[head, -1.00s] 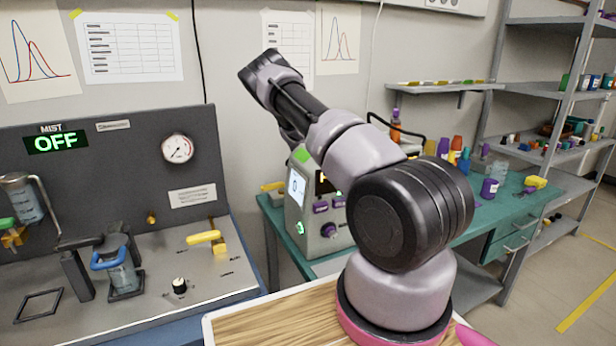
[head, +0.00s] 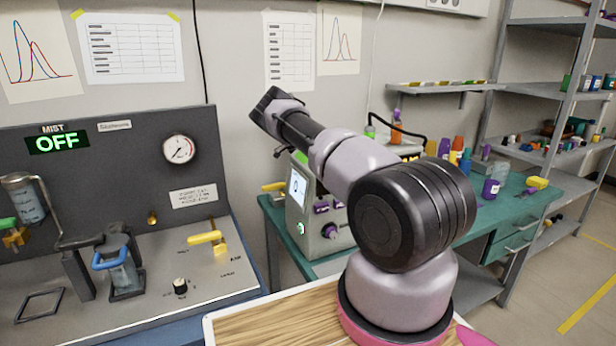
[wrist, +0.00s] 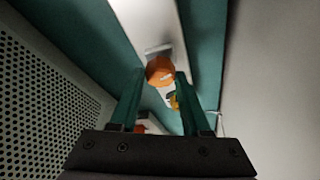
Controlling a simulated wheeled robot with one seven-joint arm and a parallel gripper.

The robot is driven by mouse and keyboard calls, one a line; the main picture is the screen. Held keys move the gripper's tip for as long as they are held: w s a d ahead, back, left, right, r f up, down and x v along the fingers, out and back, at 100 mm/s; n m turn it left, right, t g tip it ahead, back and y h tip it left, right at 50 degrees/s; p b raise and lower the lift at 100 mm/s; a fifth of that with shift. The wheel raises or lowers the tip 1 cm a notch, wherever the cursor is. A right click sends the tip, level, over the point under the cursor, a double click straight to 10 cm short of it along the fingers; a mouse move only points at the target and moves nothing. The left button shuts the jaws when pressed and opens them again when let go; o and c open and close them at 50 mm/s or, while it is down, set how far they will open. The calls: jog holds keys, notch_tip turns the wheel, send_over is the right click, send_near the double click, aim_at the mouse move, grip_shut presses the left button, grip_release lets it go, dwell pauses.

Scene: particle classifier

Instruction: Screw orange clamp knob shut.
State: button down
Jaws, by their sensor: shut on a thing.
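The orange clamp knob (wrist: 160,69) shows in the wrist view, at the far end of my fingers and between their tips. My gripper (wrist: 161,80) is shut on it, with one teal finger on each side. The knob sits in front of a pale strip that runs up the picture. A small yellow part (wrist: 174,102) shows just below the knob, near the right finger. In the head view my arm reaches up and back, and neither my gripper nor the knob can be made out there.
A grey perforated panel (wrist: 40,95) stands close on the left in the wrist view, and a plain pale surface (wrist: 275,80) on the right. In the head view a grey device (head: 318,215) stands on a teal bench (head: 275,232) behind my arm. A dark panel reads OFF.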

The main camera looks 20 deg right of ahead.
jog(key=shift+w+m+g, duration=0.1)
jog(key=shift+m+g, duration=0.2)
jog(key=shift+m, duration=0.5)
jog(key=shift+c, duration=1.8)
grip_release()
notch_tip(320, 180, up, 10)
